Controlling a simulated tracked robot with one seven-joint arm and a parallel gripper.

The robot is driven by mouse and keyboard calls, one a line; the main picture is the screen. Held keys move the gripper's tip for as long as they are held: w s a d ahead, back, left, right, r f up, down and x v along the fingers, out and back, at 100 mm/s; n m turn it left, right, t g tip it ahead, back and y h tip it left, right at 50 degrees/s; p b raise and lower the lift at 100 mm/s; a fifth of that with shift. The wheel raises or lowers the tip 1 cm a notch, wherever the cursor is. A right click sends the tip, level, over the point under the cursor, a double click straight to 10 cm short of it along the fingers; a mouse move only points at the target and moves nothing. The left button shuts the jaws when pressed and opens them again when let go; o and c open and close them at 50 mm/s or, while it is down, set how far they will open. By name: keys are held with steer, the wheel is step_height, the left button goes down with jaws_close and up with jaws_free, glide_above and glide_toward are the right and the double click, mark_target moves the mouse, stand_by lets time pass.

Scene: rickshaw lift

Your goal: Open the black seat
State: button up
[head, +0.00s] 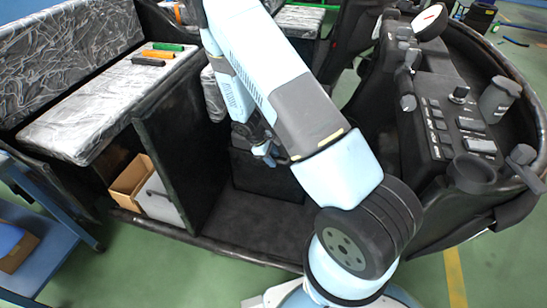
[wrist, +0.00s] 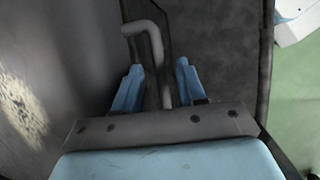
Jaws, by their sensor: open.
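A dark seat cushion in clear wrapping (head: 110,105) lies flat on the left, with its wrapped backrest (head: 70,45) behind it. Part of another wrapped cushion (head: 213,95) shows beside my arm, mostly hidden; I cannot tell which one is the black seat. My gripper (head: 266,152) is low in the footwell between the black panels. In the wrist view my gripper (wrist: 158,68) is open, its two light blue fingers on either side of a grey bent rod (wrist: 156,60), like a handle. The rod stands nearer the left finger; contact cannot be told.
Green, orange and black bars (head: 157,53) lie on the left cushion. A black upright panel (head: 180,135) stands left of my arm, with a cardboard box (head: 130,180) beyond it. A control console (head: 455,120) is on the right. The dark footwell floor (head: 255,220) is clear.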

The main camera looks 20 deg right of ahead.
steer(key=shift+c, duration=0.5)
steer(key=shift+f, duration=0.1)
jaws_close()
